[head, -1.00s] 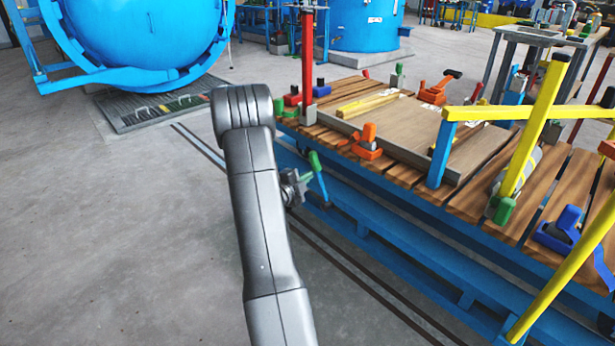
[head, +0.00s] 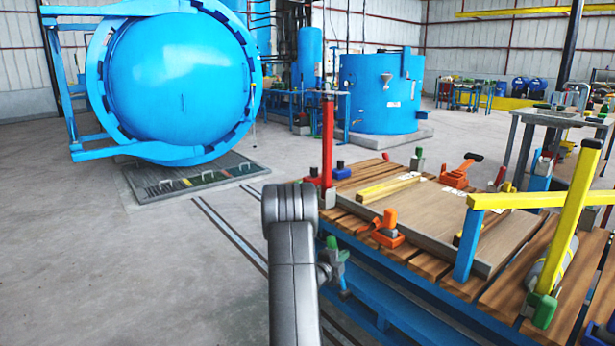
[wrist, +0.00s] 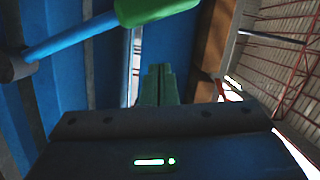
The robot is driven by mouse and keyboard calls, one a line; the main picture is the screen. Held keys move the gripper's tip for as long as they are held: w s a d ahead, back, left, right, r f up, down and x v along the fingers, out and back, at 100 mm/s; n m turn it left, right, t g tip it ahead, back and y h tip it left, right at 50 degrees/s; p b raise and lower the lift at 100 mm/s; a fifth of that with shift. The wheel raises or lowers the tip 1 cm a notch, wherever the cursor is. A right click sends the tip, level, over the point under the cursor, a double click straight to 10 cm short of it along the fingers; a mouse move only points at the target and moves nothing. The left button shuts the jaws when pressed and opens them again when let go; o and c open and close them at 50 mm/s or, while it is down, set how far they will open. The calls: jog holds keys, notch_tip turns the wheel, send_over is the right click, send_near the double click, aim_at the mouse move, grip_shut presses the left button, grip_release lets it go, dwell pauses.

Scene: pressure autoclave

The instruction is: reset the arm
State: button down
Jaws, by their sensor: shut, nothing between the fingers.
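My arm (head: 293,270) rises from the bottom of the head view, dark grey, its bent upper end beside the left end of the slatted cart. My gripper (wrist: 160,72) shows in the wrist view with its green fingers together and nothing between them.
The wooden slatted cart (head: 415,262) with clamps, a red post (head: 327,145) and a yellow post (head: 568,215) fills the right side. A blue autoclave (head: 180,85) stands behind at left, a floor grate (head: 190,180) before it. The floor at left is clear.

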jog(key=shift+s+d+f+m+b, duration=0.1)
jog(key=shift+s+d+m+b, duration=0.1)
jog(key=shift+s+d+m, duration=0.35)
jog(key=shift+s+d+f+m+b, duration=0.15)
jog(key=shift+s+d+m, duration=0.15)
jog(key=shift+s, duration=0.4)
jog(key=shift+s+d+r+m+b, duration=0.1)
jog(key=shift+s+d+m+b, duration=0.1)
jog(key=shift+s+d+m, duration=0.35)
jog(key=shift+a+t, duration=0.1)
jog(key=shift+t, duration=0.2)
